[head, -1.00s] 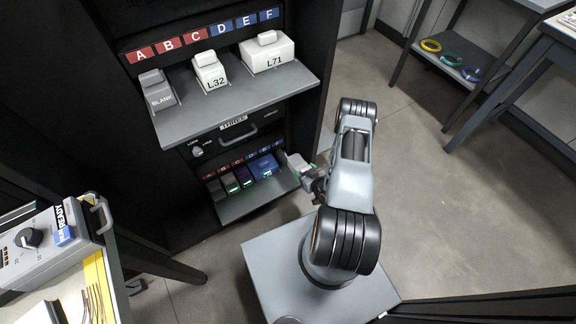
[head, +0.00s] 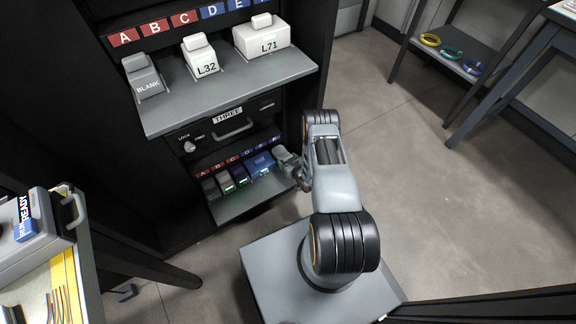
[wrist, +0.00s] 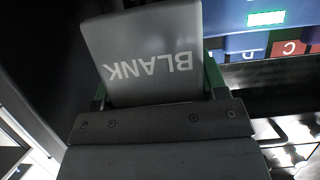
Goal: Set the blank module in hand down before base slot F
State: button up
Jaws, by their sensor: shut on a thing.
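My gripper (wrist: 157,92) is shut on a grey blank module (wrist: 150,48), marked BLANK, which fills the upper middle of the wrist view. In the head view the held module (head: 284,156) is at the right end of the lower shelf (head: 238,206), beside the wide blue module (head: 262,165). Base slot F's blue label (head: 276,140) is at the right end of the lower label row, close behind the held module. Whether the module touches the shelf cannot be told.
The upper shelf (head: 225,95) holds another blank module (head: 143,78), L32 (head: 200,58) and L71 (head: 262,38). A drawer front with a handle (head: 233,129) lies between the shelves.

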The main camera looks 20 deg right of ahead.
jog(key=shift+f, duration=1.05)
jog(key=shift+f+b, duration=0.2)
jog(key=shift+b, duration=0.15)
jog(key=o, duration=1)
jog(key=shift+c, duration=0.2)
jog(key=shift+r, duration=0.2)
